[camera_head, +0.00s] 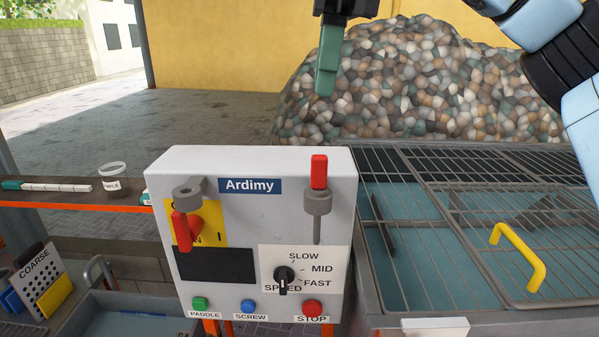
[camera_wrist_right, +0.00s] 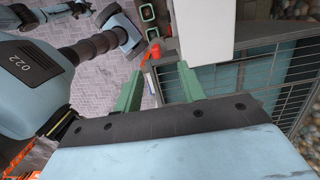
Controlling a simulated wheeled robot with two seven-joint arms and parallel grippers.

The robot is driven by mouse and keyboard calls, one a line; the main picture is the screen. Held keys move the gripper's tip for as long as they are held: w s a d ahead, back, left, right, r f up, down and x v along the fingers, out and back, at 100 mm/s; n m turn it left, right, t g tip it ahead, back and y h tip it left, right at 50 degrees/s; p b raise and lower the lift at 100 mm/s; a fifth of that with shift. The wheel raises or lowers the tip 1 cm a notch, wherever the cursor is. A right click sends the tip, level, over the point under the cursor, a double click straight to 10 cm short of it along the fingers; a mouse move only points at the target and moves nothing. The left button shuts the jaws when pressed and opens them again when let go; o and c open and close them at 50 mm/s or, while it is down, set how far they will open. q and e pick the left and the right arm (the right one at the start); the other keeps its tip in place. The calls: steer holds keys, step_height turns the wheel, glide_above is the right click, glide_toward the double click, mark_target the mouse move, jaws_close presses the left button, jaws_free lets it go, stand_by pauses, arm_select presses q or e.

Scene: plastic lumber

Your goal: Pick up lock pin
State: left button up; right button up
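The lock pin (camera_head: 319,172) has a red block-shaped grip and a thin grey shaft. It stands upright in a grey ring bracket on the right front of the white Ardimy control box (camera_head: 262,163). My right gripper (camera_head: 328,65) hangs above and apart from the pin, its green fingers pointing down. In the right wrist view my right gripper (camera_wrist_right: 159,88) has its two green fingers apart, with nothing held. A small red part (camera_wrist_right: 154,50) shows beyond them there; I cannot tell if it is the pin. My left gripper is not seen in the head view.
A metal grate (camera_head: 470,215) with a yellow handle (camera_head: 518,257) lies to the right. A ledge (camera_head: 70,199) holds a clear cup (camera_head: 113,177). A chip pile (camera_head: 420,85) rises behind.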

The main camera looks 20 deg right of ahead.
glide_above(322, 155)
steer(key=f, duration=0.6)
steer(key=shift+s, duration=0.3)
step_height(322, 155, down, 3)
steer(key=shift+w+a+r+p, duration=0.1)
steer(key=shift+r+p, duration=0.05)
steer(key=shift+p, duration=0.3)
steer(key=f, duration=0.1)
steer(key=f+p, duration=0.1)
steer(key=f, duration=0.1)
steer(key=shift+w+f, duration=0.2)
steer(key=shift+f, duration=0.25)
steer(key=shift+a, duration=0.1)
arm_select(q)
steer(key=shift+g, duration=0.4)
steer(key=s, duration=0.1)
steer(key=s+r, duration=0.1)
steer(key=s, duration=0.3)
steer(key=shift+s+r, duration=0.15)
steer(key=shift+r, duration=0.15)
arm_select(e)
jaws_close()
